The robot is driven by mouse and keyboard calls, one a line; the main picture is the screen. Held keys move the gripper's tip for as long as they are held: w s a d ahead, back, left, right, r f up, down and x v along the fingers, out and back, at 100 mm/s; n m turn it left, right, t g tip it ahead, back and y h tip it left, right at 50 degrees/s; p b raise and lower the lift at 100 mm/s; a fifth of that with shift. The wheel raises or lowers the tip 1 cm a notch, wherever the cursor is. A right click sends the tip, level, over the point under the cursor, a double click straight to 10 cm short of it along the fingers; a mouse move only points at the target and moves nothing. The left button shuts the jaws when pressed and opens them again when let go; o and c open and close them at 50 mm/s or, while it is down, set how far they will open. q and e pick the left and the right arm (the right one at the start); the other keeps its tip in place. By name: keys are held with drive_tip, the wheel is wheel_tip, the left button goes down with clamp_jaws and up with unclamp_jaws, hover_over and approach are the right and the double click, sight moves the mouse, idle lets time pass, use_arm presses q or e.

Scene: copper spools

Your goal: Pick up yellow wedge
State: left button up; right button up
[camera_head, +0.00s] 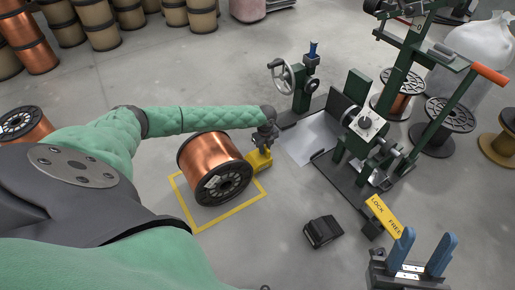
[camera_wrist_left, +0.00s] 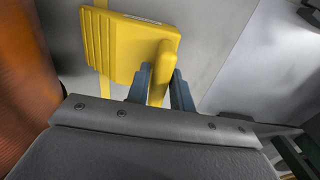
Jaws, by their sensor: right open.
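The yellow wedge (camera_head: 260,160) sits on the floor against the right side of a copper spool (camera_head: 213,165). In the left wrist view the wedge (camera_wrist_left: 130,45) shows a ribbed sloping block and an upright handle (camera_wrist_left: 160,75). My left gripper (camera_head: 266,141) is over the wedge. Its two blue-grey fingers (camera_wrist_left: 162,78) are on either side of the handle and look closed against it. The finger ends are partly hidden behind the handle and wrist. My right gripper (camera_head: 427,242) is open and empty at the lower right, with blue fingers apart.
The spool stands within a yellow floor outline (camera_head: 240,208). A green machine (camera_head: 365,125) with a crank wheel stands to the right. A yellow "LOCK FREE" plate (camera_head: 385,215) and a black pedal (camera_head: 322,231) are in front of it. More spools stand at the back and right.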

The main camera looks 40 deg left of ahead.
use_arm(q)
clamp_jaws()
idle(1.1)
